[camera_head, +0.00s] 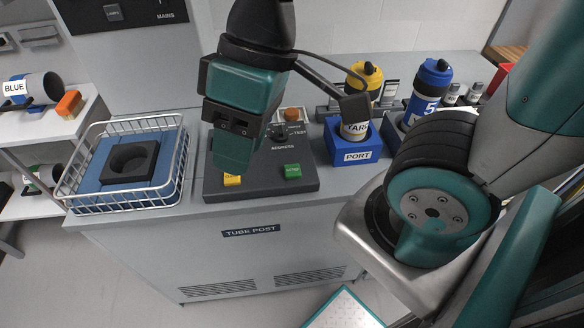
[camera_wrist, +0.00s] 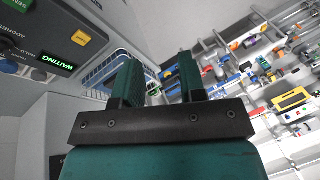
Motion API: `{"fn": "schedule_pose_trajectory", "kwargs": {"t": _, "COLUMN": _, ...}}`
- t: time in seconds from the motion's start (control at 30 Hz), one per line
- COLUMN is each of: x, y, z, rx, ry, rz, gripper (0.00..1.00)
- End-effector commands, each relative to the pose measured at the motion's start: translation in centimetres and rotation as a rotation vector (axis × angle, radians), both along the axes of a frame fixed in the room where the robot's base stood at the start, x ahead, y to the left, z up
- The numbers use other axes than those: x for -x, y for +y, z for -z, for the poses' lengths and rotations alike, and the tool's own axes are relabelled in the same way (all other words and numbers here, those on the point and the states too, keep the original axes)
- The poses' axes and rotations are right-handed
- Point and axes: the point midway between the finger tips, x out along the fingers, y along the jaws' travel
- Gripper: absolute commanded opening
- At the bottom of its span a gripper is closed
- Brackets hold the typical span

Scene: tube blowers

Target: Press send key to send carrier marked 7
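The dark control panel (camera_head: 262,183) stands on the counter. A green key (camera_head: 292,172) is at its front right and a yellow key (camera_head: 232,180) at its front left. In the wrist view, the green key (camera_wrist: 14,3) is partly cut off, its lettering seeming to begin "SEN". A lit green display (camera_wrist: 53,60) reads "WAITING". My gripper (camera_head: 233,165) is over the panel's left part, near the yellow key; contact cannot be told. In the wrist view its fingers (camera_wrist: 160,75) stand apart with nothing between. No 7 is legible on any carrier.
A white wire basket (camera_head: 68,190) holds a black socket block at left.

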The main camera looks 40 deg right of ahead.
Motion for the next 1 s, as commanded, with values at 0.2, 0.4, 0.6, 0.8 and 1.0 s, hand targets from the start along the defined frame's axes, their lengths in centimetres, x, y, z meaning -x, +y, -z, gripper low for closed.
{"fn": "schedule_pose_trajectory", "kwargs": {"t": 0.2, "x": 0.0, "y": 0.0, "z": 0.0, "rx": 0.0, "ry": 0.0, "rz": 0.0, "gripper": 0.0}}
{"fn": "schedule_pose_trajectory", "kwargs": {"t": 0.4, "x": 0.0, "y": 0.0, "z": 0.0, "rx": 0.0, "ry": 0.0, "rz": 0.0, "gripper": 0.0}}
{"fn": "schedule_pose_trajectory", "kwargs": {"t": 0.6, "x": 0.0, "y": 0.0, "z": 0.0, "rx": 0.0, "ry": 0.0, "rz": 0.0, "gripper": 0.0}}
{"fn": "schedule_pose_trajectory", "kwargs": {"t": 0.8, "x": 0.0, "y": 0.0, "z": 0.0, "rx": 0.0, "ry": 0.0, "rz": 0.0, "gripper": 0.0}}
{"fn": "schedule_pose_trajectory", "kwargs": {"t": 1.0, "x": 0.0, "y": 0.0, "z": 0.0, "rx": 0.0, "ry": 0.0, "rz": 0.0, "gripper": 0.0}}
